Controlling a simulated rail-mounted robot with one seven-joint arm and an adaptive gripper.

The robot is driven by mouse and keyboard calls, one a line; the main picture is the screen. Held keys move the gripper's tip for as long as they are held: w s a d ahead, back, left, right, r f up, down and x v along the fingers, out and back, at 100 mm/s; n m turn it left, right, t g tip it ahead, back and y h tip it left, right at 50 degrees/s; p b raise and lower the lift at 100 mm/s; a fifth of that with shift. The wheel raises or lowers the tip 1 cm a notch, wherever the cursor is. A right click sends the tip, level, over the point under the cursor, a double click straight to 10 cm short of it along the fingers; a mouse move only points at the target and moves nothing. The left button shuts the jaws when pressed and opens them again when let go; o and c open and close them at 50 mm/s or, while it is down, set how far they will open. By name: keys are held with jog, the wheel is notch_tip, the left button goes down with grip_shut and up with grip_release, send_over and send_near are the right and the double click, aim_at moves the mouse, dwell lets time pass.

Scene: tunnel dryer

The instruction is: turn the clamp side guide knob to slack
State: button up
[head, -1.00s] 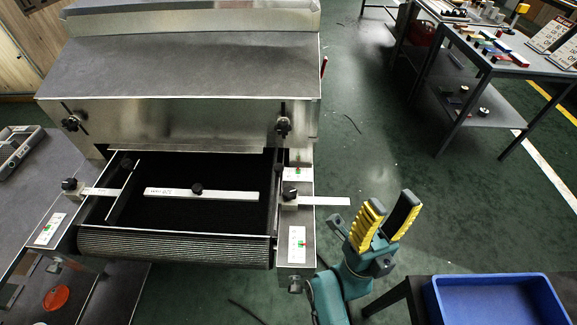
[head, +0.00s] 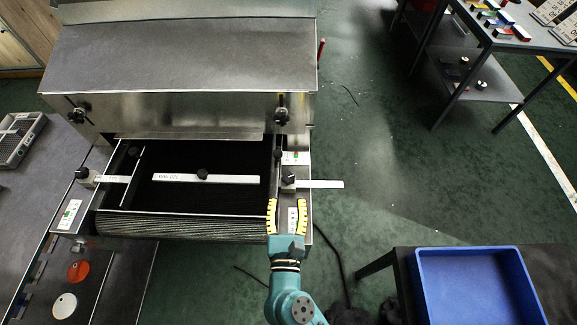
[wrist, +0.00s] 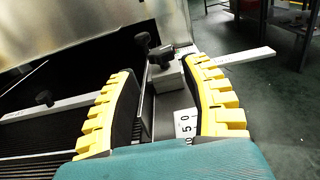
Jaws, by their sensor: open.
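A black side guide knob (head: 289,180) sits on a small clamp block at the right of the dryer's belt, with a pale bar (head: 322,184) running out to the right. In the wrist view this knob (wrist: 160,56) is ahead, between the fingertips but beyond them. My gripper (head: 287,204) is open and empty, just in front of the knob, its yellow-padded fingers pointing at it. I see no contact. A similar knob (head: 81,173) sits on the left block. No readable label tells which is the named clamp.
A third knob (head: 202,174) stands on the white bar over the black belt (head: 180,200). Another small dark knob (head: 278,153) is close behind the right one. The steel hood (head: 180,112) rises behind. A blue tray (head: 470,290) stands at lower right.

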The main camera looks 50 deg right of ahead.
aim_at(288, 179)
jog(key=b+x, duration=0.1)
jog(key=x, duration=0.9)
jog(key=shift+w+d, duration=0.15)
jog(key=shift+d, duration=0.2)
grip_shut()
